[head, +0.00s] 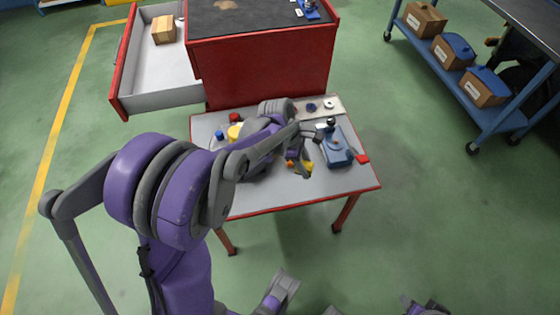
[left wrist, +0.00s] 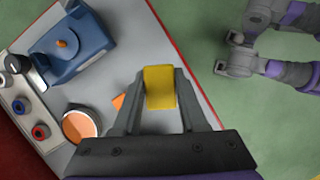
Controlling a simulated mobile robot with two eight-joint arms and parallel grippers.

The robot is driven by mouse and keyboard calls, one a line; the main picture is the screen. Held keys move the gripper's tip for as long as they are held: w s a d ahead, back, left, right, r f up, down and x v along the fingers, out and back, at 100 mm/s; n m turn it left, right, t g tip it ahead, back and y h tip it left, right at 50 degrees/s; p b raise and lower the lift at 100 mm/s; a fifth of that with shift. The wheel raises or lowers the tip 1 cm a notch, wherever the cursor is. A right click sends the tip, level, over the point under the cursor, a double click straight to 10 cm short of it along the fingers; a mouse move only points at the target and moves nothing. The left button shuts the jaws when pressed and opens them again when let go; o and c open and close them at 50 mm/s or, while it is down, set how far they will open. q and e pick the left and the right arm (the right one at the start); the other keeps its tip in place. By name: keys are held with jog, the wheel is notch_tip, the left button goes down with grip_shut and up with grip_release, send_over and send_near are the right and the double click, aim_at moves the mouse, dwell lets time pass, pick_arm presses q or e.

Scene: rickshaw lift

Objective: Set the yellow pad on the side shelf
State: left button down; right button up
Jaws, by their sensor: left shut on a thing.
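The yellow pad (left wrist: 160,87) is between the two fingers of my left gripper (left wrist: 158,88) in the left wrist view. The fingers are shut on its sides. In the head view my left gripper (head: 306,158) hangs over the right half of a grey-topped table, and a bit of the yellow pad (head: 308,168) shows below it. I cannot tell whether the pad touches the tabletop (head: 290,192). I cannot tell which surface is the side shelf.
A blue device (head: 337,148) and a red block (head: 362,158) are right of my left gripper. An orange-topped round tin (left wrist: 80,126) stands nearby. A red cabinet (head: 262,75) with an open drawer (head: 155,70) is behind. A blue rack (head: 510,108) holds boxes at right.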

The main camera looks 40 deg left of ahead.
aim_at(302, 186)
pick_arm(q)
jog(key=n, duration=0.1)
jog(key=n+t+b, duration=0.1)
jog(key=n, duration=0.1)
jog(key=a+n+y+b, duration=0.1)
jog(key=shift+s+f+n+t, duration=0.1)
jog(key=shift+s+n+t, duration=0.2)
jog(key=shift+s+n, duration=0.1)
jog(key=shift+f+n, duration=0.2)
jog(key=shift+n, duration=0.1)
notch_tip(302, 186, down, 9)
jog(key=b, duration=0.3)
jog(key=shift+f+b, duration=0.2)
jog(key=shift+b, duration=0.1)
pick_arm(e)
notch_tip(302, 186, down, 8)
jog(key=shift+w, duration=0.45)
pick_arm(q)
jog(key=shift+f, duration=0.2)
jog(key=shift+c, duration=2.2)
grip_release()
pick_arm(e)
jog(key=shift+f, duration=0.15)
pick_arm(q)
jog(key=shift+r, duration=0.15)
